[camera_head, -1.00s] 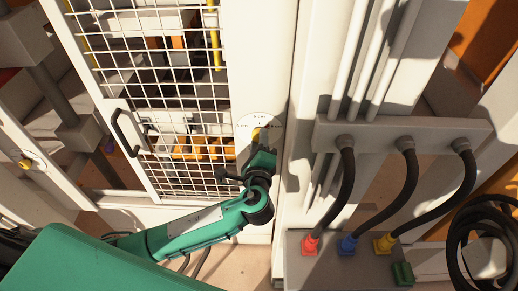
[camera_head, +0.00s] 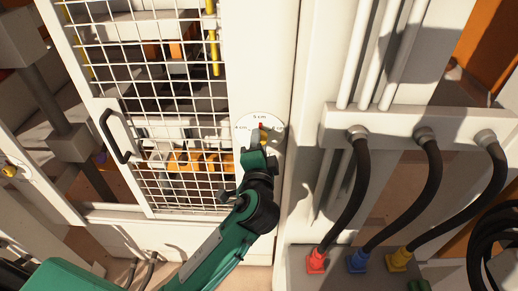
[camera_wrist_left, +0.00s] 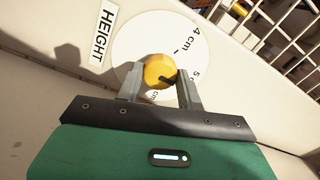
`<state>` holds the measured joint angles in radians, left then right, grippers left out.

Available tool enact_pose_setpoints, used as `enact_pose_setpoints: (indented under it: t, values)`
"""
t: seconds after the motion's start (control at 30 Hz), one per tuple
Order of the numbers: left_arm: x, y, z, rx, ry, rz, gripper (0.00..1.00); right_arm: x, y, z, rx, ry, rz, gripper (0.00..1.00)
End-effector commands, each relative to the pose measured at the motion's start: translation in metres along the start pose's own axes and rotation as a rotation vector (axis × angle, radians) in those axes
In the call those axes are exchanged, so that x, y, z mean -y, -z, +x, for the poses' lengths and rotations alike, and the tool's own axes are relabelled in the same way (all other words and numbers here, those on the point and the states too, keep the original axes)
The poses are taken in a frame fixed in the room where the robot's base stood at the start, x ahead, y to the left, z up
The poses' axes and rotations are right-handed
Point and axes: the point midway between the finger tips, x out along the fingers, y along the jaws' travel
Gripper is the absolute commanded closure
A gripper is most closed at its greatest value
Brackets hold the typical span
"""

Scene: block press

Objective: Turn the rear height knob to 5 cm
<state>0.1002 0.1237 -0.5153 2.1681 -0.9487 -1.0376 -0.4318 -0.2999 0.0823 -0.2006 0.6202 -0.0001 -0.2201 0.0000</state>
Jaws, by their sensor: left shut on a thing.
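The yellow height knob (camera_wrist_left: 160,71) sits on a round white dial (camera_wrist_left: 138,42) beside a HEIGHT label (camera_wrist_left: 103,34). In the head view the dial (camera_head: 249,121) has 4 cm at left, 5 cm at top and 6 cm at right. My left gripper (camera_head: 259,150) reaches the knob from below. In the left wrist view its two fingers (camera_wrist_left: 160,80) are shut on the knob's sides. A dark mark on the knob points roughly towards 5 cm; its exact alignment is hard to tell. A small red mark shows near the knob's top in the head view. My right gripper is out of view.
A white mesh door (camera_head: 150,95) with a dark handle (camera_head: 113,138) stands left of the dial. A white post (camera_head: 305,130) and black cables with red, blue and yellow plugs (camera_head: 357,262) are at right. Another yellow knob (camera_head: 9,171) is at far left.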

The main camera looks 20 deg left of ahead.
Motion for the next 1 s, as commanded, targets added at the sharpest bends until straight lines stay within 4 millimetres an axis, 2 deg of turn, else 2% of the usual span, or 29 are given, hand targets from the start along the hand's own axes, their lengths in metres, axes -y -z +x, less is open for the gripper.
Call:
enact_pose_setpoints:
  t: [0.63, 0.67, 0.73, 1.0]
  values:
    - [-0.0015, 0.0000, -0.0002, 0.000, -0.003, -0.046, 0.85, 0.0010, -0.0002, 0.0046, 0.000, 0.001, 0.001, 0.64]
    - [-0.0015, -0.0001, -0.0002, 0.000, -0.003, -0.046, 0.57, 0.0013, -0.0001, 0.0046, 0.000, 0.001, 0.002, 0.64]
    - [-0.0013, -0.0001, -0.0002, 0.000, -0.003, -0.046, 0.43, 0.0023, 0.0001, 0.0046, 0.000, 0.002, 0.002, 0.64]
    - [-0.0006, 0.0000, -0.0003, 0.000, -0.001, -0.046, 0.41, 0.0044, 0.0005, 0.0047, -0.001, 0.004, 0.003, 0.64]
